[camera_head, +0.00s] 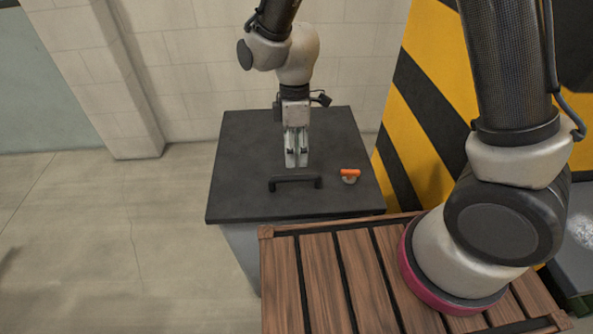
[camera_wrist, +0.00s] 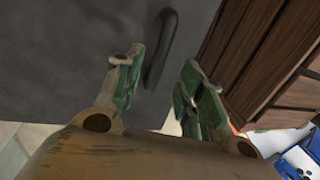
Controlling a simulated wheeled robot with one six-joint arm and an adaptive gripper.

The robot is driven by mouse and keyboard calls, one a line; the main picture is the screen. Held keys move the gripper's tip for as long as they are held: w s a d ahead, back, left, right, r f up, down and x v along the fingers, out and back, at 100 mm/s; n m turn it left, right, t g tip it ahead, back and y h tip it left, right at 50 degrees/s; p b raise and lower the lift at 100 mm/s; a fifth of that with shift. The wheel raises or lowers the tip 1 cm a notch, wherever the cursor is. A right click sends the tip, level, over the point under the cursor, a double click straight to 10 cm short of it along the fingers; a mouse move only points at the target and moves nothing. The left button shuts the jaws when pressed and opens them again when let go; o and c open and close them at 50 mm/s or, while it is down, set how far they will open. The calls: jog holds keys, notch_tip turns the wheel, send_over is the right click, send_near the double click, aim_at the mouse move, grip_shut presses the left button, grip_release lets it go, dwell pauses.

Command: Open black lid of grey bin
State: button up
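The black lid (camera_head: 250,150) lies flat and closed on the grey bin (camera_head: 241,250). A black bar handle (camera_head: 296,180) stands near the lid's front edge. My gripper (camera_head: 297,163) points down just behind and above the handle in the head view. In the wrist view my gripper (camera_wrist: 162,62) has its two green-padded fingers apart, with the dark handle (camera_wrist: 161,45) showing in the gap between the fingertips. I see no clear contact with the handle. The lid (camera_wrist: 60,60) fills the upper left there.
A slatted wooden surface (camera_head: 318,275) stands close in front, also seen in the wrist view (camera_wrist: 250,50). A wall is behind; a yellow-black striped panel (camera_head: 420,110) is at right. Floor at left is clear.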

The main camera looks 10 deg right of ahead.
aim_at(297, 172)
jog(key=f, duration=0.3)
jog(key=s+f, duration=0.1)
jog(key=f, duration=0.2)
jog(key=shift+s, duration=0.1)
grip_shut()
